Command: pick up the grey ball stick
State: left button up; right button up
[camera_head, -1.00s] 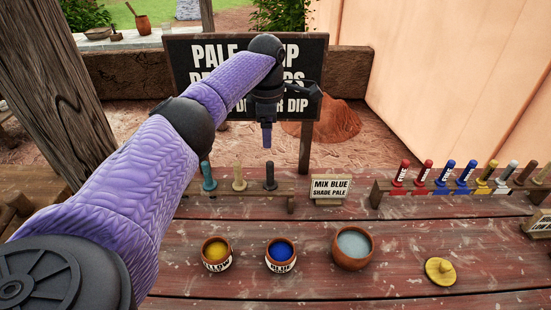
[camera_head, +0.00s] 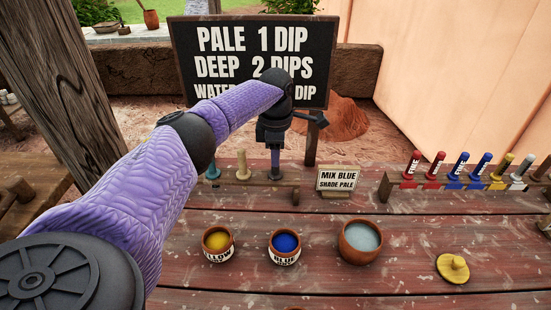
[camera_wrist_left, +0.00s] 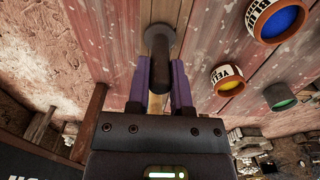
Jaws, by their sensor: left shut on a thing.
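The grey ball stick, dark with a rounded end, shows in the left wrist view (camera_wrist_left: 159,42) between the fingers. My left gripper (camera_head: 275,160) points down over the right end of the small wooden rack (camera_head: 285,184) and is shut on the stick. The gripper's two purple fingers also show in the left wrist view (camera_wrist_left: 160,85), one on each side of the stick. In the head view the gripper hides most of the stick. My right gripper is not in view.
A teal stick (camera_head: 213,170) and a beige stick (camera_head: 243,166) stand left in the same rack. Yellow (camera_head: 218,257), blue (camera_head: 285,261) and greyish-water (camera_head: 360,257) pots stand in front.

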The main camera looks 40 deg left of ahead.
pick_arm(q)
grip_shut()
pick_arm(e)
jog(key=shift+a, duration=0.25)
pick_arm(q)
notch_tip(320, 180, up, 9)
jog(key=p, duration=0.3)
jog(key=shift+r+p, duration=0.2)
jog(key=shift+p, duration=0.15)
jog(key=shift+r, duration=0.35)
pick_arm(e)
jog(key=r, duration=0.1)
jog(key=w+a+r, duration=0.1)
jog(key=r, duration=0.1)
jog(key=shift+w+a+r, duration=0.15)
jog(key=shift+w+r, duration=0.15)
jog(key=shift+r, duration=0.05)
pick_arm(q)
jog(key=shift+r+p, duration=0.2)
jog(key=shift+p, duration=0.65)
jog(key=shift+f, duration=0.25)
jog(key=shift+d, duration=0.1)
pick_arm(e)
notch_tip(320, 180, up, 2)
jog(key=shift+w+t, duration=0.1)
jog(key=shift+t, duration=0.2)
